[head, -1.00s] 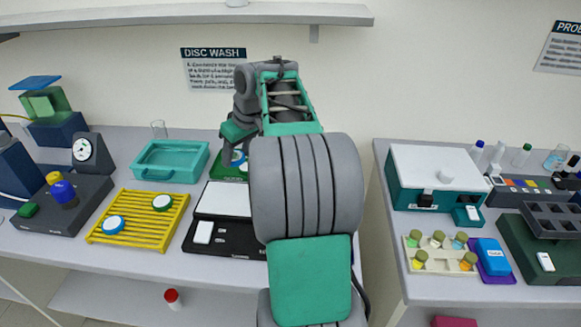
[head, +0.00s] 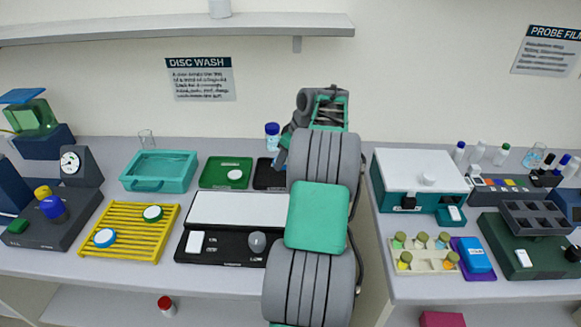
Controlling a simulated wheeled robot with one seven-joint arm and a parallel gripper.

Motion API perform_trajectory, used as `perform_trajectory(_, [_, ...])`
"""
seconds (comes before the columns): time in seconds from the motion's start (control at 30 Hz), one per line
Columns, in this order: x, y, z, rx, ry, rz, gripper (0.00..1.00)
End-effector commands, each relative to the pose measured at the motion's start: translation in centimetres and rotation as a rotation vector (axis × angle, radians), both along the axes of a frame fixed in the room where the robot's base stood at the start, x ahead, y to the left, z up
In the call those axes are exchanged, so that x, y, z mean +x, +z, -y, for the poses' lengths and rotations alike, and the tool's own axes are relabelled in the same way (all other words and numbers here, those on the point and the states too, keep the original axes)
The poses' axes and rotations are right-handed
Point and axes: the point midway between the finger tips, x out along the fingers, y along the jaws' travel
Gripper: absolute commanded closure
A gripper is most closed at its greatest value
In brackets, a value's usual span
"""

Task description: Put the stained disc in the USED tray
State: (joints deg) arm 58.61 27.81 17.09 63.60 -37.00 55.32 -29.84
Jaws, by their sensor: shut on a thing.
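My gripper (head: 282,156) is over the dark tray at the back of the left bench, mostly hidden behind my own arm. It is shut, but its fingertips and the stained disc in it cannot be made out. The dark tray (head: 264,181) shows only its left part; its label is not readable. Beside it on the left is a green tray (head: 212,180) with a white disc (head: 235,174) in it. Two more discs, one green-rimmed (head: 153,213) and one blue-rimmed (head: 104,237), lie on the yellow rack (head: 139,240).
A teal basin (head: 158,185) stands left of the green tray. A blue-capped jar (head: 272,137) is behind the dark tray. A black device with a white plate (head: 237,209) lies in front of the trays. A gap separates the right bench (head: 423,286).

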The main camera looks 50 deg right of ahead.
Motion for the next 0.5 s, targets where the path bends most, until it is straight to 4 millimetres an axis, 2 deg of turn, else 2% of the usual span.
perform_trajectory(0.27, [-0.4, -2.6, 2.0, 0.002, -0.001, -0.001, 0.93])
perform_trajectory(0.4, [-0.4, -4.9, 1.8, 0.002, -0.001, -0.002, 0.93])
perform_trajectory(0.5, [-0.3, -5.3, 1.9, -0.001, 0.001, 0.001, 0.93])
